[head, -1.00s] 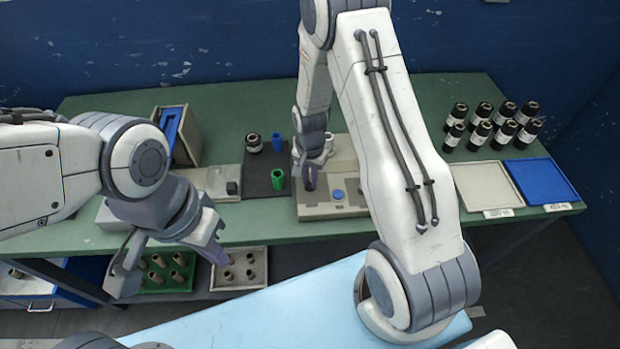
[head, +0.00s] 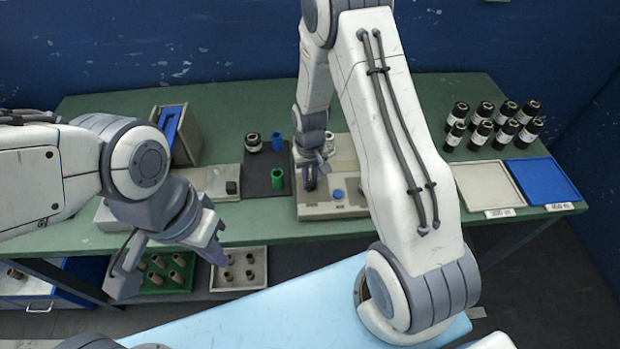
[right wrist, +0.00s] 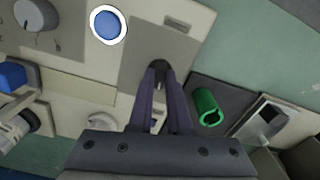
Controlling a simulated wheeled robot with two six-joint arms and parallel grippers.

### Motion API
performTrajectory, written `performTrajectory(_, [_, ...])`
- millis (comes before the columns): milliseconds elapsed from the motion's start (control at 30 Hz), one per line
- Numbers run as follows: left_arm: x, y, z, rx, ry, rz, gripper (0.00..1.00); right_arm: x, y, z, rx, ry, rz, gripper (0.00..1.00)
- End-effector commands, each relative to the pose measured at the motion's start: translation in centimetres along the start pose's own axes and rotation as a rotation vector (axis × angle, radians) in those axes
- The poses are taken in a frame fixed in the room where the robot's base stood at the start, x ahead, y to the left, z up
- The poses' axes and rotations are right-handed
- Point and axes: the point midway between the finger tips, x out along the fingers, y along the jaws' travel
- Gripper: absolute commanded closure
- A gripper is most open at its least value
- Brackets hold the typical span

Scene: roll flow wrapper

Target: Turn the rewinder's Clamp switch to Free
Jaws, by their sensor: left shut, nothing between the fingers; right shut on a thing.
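The rewinder (head: 344,209) is a beige machine at the front middle of the green table. Its panel has a blue round button (head: 338,194), ringed in white in the right wrist view (right wrist: 107,25). My right gripper (head: 311,184) points down over the panel, left of that button. In the right wrist view its purple fingers (right wrist: 159,80) are shut on a small dark switch knob (right wrist: 159,66) on a grey plate. The knob is mostly hidden between the fingers, and its setting cannot be read. My left gripper (head: 217,256) is shut and empty, in front of the table edge.
Several such rolls stand at right, behind a beige tray (head: 488,187) and a blue tray (head: 542,181). A grey dial (right wrist: 36,15) is on the panel.

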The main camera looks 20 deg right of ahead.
Motion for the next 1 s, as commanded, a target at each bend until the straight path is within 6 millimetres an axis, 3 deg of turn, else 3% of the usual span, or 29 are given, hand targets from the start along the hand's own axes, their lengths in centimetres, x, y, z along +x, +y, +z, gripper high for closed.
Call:
performTrajectory(400, [0.16,-0.01,0.01,0.000,0.000,0.000,1.00,-0.10,-0.01,-0.07,-0.245,0.002,0.000,1.00])
performTrajectory(1000, [0.18,-0.01,0.01,0.000,0.000,0.000,1.00,-0.12,-0.01,-0.09,-0.302,0.003,0.000,1.00])
